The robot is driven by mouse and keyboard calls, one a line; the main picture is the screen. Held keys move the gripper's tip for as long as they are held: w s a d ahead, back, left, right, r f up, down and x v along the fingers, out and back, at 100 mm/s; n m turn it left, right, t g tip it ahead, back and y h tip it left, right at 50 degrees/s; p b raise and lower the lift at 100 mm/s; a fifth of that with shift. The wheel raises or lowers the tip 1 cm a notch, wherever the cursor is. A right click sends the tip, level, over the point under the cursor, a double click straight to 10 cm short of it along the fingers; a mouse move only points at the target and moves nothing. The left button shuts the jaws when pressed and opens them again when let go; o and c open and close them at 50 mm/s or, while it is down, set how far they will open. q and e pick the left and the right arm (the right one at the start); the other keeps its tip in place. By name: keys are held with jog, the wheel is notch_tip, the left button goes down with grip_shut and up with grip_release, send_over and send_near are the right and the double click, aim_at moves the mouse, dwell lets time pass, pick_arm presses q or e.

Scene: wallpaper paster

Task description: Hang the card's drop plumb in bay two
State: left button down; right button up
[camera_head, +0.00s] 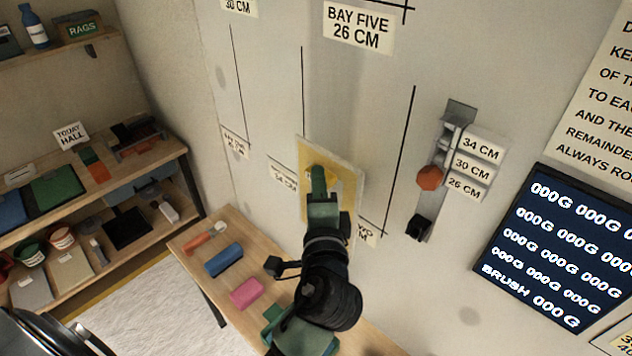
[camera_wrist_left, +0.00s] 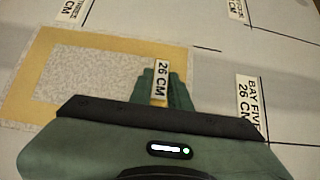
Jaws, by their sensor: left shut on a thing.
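The drop (camera_head: 346,172) is a sheet with a tan-yellow border. In the left wrist view the drop (camera_wrist_left: 90,78) shows a grey patterned middle. It is at the wall between black lines; I cannot tell whether it touches the wall or is exactly plumb. My left gripper (camera_head: 318,182) is shut on it. In the left wrist view the green fingers (camera_wrist_left: 165,88) have a 26 CM label (camera_wrist_left: 161,80) between them. A partly hidden sign ending in "WO" (camera_head: 367,235) shows at the drop's lower right. My right gripper is not in view.
A metal rail with an orange knob (camera_head: 430,178) and 34, 30 and 26 CM labels is right of the drop. A dark screen (camera_head: 555,245) is farther right. A bench (camera_head: 195,240) with coloured blocks stands below; stocked shelves (camera_head: 150,165) are at left.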

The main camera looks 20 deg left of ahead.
aim_at(339, 168)
pick_arm(q)
jog(key=w, duration=0.2)
jog(key=w+d, duration=0.1)
jog(key=w, duration=0.1)
jog(key=w+d, duration=0.1)
jog(key=shift+w, duration=0.4)
jog(key=shift+w+d, duration=0.2)
jog(key=shift+w, duration=0.4)
jog(key=shift+w+d, duration=0.2)
jog(key=shift+w, duration=0.35)
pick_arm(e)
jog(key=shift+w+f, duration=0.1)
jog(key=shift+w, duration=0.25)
pick_arm(q)
jog(key=shift+w+d+b, duration=0.2)
jog(key=shift+w+b, duration=0.1)
jog(key=shift+w, duration=0.3)
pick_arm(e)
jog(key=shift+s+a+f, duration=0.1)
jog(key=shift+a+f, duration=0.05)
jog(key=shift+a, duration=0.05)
pick_arm(q)
jog(key=shift+w+d, duration=0.2)
jog(key=shift+w, duration=0.2)
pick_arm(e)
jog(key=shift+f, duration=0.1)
